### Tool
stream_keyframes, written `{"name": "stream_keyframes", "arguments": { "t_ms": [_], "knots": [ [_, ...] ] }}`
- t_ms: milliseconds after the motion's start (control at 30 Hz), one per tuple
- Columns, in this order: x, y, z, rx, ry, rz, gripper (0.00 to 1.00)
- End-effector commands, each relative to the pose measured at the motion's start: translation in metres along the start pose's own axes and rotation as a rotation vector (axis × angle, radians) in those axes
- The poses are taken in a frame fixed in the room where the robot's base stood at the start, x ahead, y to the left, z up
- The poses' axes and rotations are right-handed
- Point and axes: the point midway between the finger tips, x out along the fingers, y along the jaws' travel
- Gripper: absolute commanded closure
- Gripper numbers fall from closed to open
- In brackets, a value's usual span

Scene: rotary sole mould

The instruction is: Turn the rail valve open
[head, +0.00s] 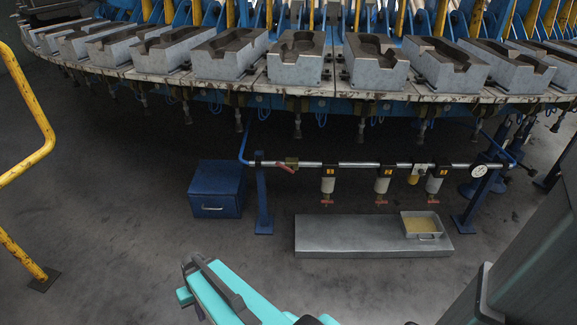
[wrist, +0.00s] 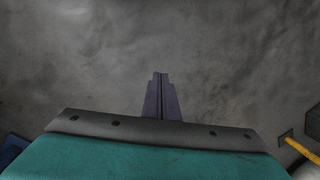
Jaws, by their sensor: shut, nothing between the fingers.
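The rail valve (head: 291,160) is a small brass-coloured body on the left part of the silver rail (head: 345,164). Its red lever (head: 286,167) slants down a little to the right, close under the rail. My gripper (wrist: 160,76) shows in the wrist view with its dark fingers together, nothing between them, over bare grey floor. In the head view my teal arm reaches up from the bottom edge, well below and left of the valve, apart from it. I cannot make out the fingers clearly there. The wrist view does not show the valve.
The mould carousel (head: 300,92) overhangs the rail. Filter units with red knobs (head: 327,203) hang from it, with a gauge (head: 479,170) at right. A blue box (head: 217,190), metal plinth (head: 350,236) with tray (head: 421,236), and yellow railing (head: 26,100) stand around. Floor between railing and box is clear.

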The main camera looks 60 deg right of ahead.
Motion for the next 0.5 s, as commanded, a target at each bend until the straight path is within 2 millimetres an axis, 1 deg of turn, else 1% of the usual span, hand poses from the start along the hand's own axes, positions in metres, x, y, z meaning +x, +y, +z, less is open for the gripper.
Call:
{"name": "stream_keyframes", "arguments": {
  "t_ms": [33, 200, 367, 500],
  "knots": [
    [-0.008, 0.010, -0.017, 0.032, 0.033, -0.018, 1.00],
    [-0.043, 0.043, -0.061, 0.124, 0.137, -0.074, 1.00],
    [-0.080, 0.081, -0.098, 0.209, 0.241, -0.118, 1.00],
    [-0.116, 0.120, -0.125, 0.281, 0.333, -0.151, 1.00]
  ]
}}
